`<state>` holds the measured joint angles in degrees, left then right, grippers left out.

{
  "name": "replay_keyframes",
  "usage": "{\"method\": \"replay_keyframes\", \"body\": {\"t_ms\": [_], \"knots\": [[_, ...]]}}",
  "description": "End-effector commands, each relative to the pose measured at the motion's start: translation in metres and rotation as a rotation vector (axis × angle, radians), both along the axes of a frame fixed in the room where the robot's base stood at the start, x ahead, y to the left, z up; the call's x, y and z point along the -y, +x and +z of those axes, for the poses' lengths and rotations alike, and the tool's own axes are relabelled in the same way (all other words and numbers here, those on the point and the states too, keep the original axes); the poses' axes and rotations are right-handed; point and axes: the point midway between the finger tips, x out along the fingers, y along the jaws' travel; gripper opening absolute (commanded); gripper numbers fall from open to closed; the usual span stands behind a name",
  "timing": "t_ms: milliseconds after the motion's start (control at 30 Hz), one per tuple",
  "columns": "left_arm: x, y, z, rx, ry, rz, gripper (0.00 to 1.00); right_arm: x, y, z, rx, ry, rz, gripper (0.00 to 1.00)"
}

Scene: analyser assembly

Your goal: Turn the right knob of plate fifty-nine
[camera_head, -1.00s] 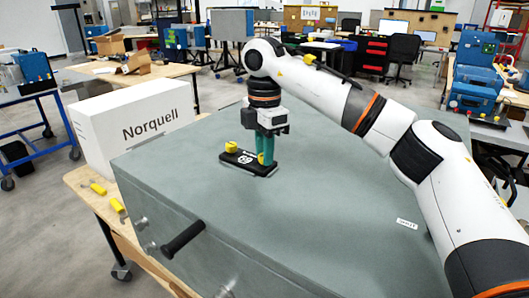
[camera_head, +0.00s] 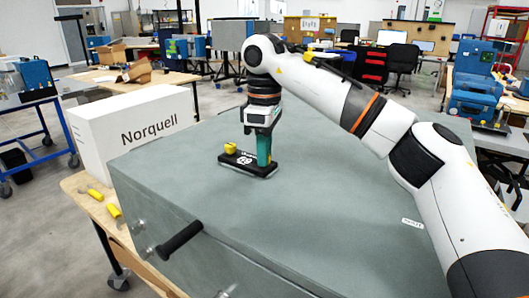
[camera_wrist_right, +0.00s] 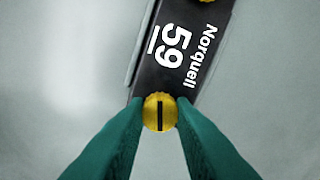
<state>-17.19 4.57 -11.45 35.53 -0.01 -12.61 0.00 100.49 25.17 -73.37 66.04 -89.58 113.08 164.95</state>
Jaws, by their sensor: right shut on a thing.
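Plate fifty-nine (camera_head: 243,170) is a black plate lying flat on the grey-green box top, with "59" and "Norquell" on it in the right wrist view (camera_wrist_right: 148,75). My right gripper (camera_head: 264,162) points straight down at the plate's right end. Its green fingers are shut on the right yellow knob (camera_wrist_right: 159,98), whose black line runs up and down in the wrist view. The head view hides this knob behind the fingers. The left yellow knob (camera_head: 230,148) stands free at the other end; its edge shows at the top of the wrist view. My left gripper is not in view.
The large grey-green box (camera_head: 330,220) has bare top around the plate and a black handle (camera_head: 180,238) in front. A white Norquell box (camera_head: 135,135) stands at its left. Yellow-handled items (camera_head: 95,194) lie on the wooden table edge (camera_head: 75,184).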

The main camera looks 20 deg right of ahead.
Motion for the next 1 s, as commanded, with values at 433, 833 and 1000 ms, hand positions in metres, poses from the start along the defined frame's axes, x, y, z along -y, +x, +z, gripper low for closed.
{"method": "replay_keyframes", "body": {"t_ms": [433,833,1000], "knots": [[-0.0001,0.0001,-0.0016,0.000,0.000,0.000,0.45,-0.0001,0.0008,0.0034,0.009,0.004,-0.051,0.00],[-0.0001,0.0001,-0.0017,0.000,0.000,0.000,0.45,0.0000,0.0005,0.0021,0.005,0.002,-0.049,0.45],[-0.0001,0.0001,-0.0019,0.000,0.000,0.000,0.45,0.0001,0.0003,0.0012,0.003,0.001,-0.049,0.45]]}}
